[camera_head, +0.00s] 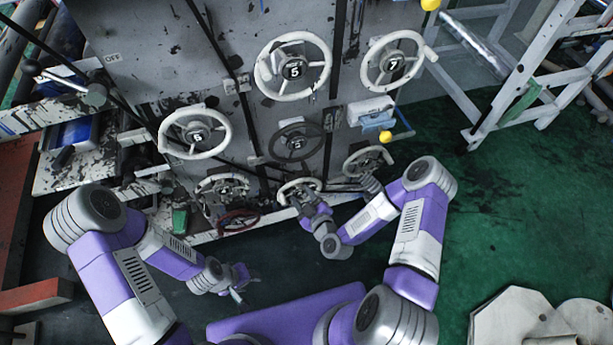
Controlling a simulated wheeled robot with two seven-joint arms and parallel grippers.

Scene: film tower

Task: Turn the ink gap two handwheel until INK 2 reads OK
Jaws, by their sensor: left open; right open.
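Several handwheels sit on the grey machine panel (150,75). A white wheel (293,40) is upper middle, another white wheel (420,45) upper right, and a third (195,154) at left. A dark wheel (296,124) is in the middle. Lower down are a small pale wheel (299,181), a pale wheel (369,149) and a red wheel (238,226). I cannot tell which is ink gap two, nor find a readable INK 2 display. My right gripper (307,194) is open at the small pale wheel, partly covering it; contact is unclear. My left gripper (242,292) is open and empty, low in front of the panel.
A lever with a round knob (95,94) juts out at left. A white ladder (530,75) stands upper right. Pale slabs (530,320) lie lower right.

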